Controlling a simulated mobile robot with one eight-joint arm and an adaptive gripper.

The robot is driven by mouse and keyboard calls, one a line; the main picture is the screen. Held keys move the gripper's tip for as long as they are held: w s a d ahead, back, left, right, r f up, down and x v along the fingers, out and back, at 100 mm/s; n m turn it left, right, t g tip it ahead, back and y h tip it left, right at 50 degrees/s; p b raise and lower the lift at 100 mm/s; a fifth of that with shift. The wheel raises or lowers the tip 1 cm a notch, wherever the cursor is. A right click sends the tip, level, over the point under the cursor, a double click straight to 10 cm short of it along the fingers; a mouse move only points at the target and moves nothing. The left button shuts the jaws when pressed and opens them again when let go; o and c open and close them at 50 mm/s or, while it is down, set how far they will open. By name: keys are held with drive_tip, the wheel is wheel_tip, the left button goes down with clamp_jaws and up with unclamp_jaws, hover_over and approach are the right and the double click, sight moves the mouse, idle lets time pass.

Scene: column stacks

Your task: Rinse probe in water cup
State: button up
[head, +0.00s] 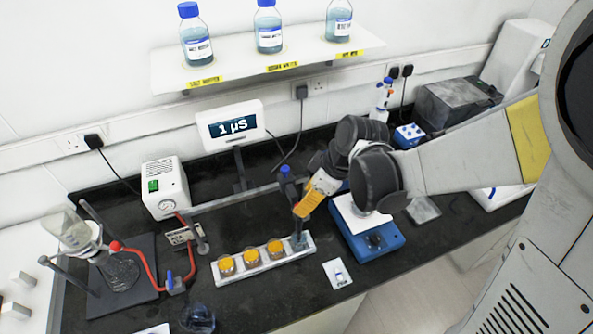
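My gripper (294,202) is at the upright probe, which has a blue top (285,170), over the right end of a white tray (247,270). The fingers are small and dark here, so I cannot tell whether they are closed on the probe. Below them is a clear cup (299,241) at the tray's right end. The probe's lower end is hard to make out, and I cannot tell whether it is inside this cup. Three cups with orange-yellow tops (251,257) sit in the tray to the left. The meter display (231,126) reads 1 µS.
A blue device with a white top (372,242) stands right of the tray, under my arm. A glass flask on a stand (120,270) with red tubing and a white pump box (165,188) are at left. A small white card (337,274) lies in front. Bottles stand on a shelf (265,65).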

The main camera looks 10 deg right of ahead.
sight(298, 223)
drive_tip(key=x, duration=0.4)
clamp_jaws()
